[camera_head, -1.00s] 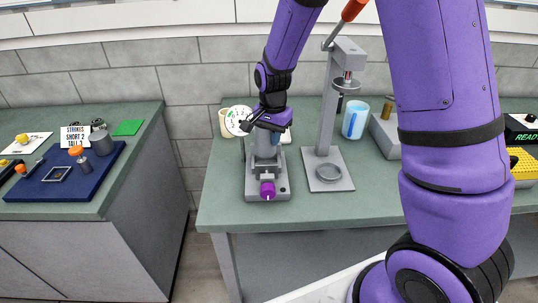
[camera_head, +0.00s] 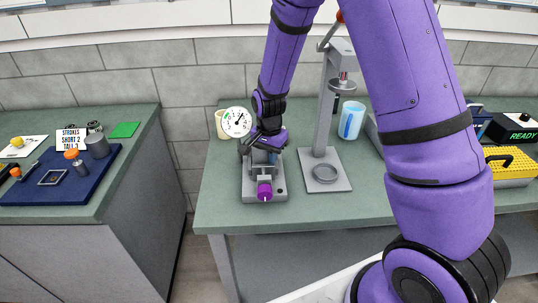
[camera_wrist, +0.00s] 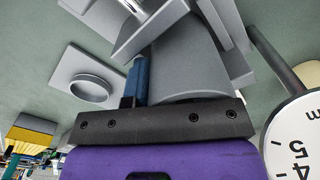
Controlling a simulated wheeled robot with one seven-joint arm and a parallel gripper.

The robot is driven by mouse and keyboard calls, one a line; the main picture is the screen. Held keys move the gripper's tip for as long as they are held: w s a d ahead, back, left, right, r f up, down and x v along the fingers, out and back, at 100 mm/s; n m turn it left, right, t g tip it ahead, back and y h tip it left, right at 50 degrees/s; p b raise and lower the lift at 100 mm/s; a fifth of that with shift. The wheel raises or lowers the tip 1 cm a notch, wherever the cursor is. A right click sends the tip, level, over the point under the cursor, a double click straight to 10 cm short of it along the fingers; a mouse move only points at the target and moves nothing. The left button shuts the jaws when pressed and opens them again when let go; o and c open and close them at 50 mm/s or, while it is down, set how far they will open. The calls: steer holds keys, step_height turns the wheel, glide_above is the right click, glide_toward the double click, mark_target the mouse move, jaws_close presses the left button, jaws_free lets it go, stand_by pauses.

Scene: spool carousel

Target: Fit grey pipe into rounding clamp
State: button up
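The rounding clamp (camera_head: 281,187) is a grey vise-like block with a purple knob (camera_head: 265,190) at its front, on the middle bench. My gripper (camera_head: 264,148) is right over the clamp, pointing down. In the wrist view the grey pipe (camera_wrist: 187,62) is a wide grey cylinder close against my gripper's palm, with a blue finger (camera_wrist: 137,82) along its side. The other finger is hidden behind the pipe. The pipe's far end reaches between the grey parts of the clamp (camera_wrist: 240,62); how deep it sits is hidden.
A white dial gauge (camera_head: 237,122) stands close left of my gripper. A grey press (camera_head: 322,130) with a round base cup stands right of the clamp. A blue-and-white mug (camera_head: 352,120) is behind. The bench front between them is clear.

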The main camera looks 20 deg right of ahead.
steer(key=shift+r, duration=0.15)
step_height(320, 180, up, 12)
stand_by(0.7)
stand_by(0.4)
